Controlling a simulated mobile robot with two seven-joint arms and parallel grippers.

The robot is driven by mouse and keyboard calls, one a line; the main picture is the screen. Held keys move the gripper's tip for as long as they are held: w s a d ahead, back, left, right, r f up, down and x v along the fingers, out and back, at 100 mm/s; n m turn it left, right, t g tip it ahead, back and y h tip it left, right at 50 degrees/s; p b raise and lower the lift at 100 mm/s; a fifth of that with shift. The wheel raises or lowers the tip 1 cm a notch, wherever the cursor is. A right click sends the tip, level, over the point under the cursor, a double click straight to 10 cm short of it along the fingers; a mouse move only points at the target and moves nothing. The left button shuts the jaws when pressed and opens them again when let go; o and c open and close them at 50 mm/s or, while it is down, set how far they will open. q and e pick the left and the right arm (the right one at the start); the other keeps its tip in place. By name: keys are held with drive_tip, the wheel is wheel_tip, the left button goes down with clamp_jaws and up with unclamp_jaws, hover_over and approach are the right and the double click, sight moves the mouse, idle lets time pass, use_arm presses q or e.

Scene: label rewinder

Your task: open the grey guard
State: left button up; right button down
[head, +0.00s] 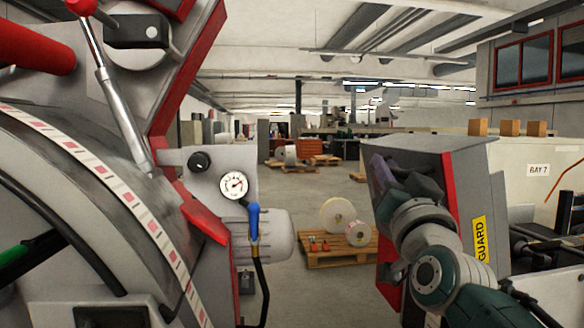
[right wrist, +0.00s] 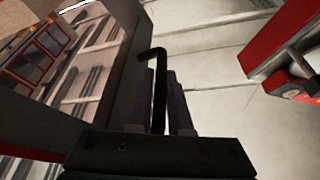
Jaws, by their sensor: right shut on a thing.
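The grey guard (head: 455,165) is a box-like panel with a red edge and a yellow GUARD label, at the right in the head view. A wide gap with the floor showing lies between it and the machine (head: 120,180) at the left. My right gripper (head: 381,170) is at the guard's inner side, with purple fingers. In the right wrist view, the fingers are shut on a black bent handle (right wrist: 157,70), whose hooked end sticks out past the fingertips. My left gripper is not in view.
A pressure gauge (head: 234,185), a blue-handled valve (head: 254,220) and a red-knobbed lever (head: 120,100) are on the machine. A pallet (head: 335,250) with white rolls stands on the floor beyond the gap. A dark frame with rollers is at the far right.

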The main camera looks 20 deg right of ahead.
sight(412, 153)
idle(0.7)
drive_tip(key=shift+d+r+p, duration=0.15)
drive_tip(key=shift+r+p, duration=0.15)
drive_tip(key=d+r+m+p, duration=0.1)
drive_tip(key=d+r+m+g+h+p, duration=0.1)
drive_tip(key=p, duration=0.1)
drive_tip(key=shift+s+d+r+m, duration=0.35)
drive_tip(key=shift+m, duration=0.05)
drive_tip(key=shift+d, duration=0.2)
drive_tip(key=shift+m, duration=0.3)
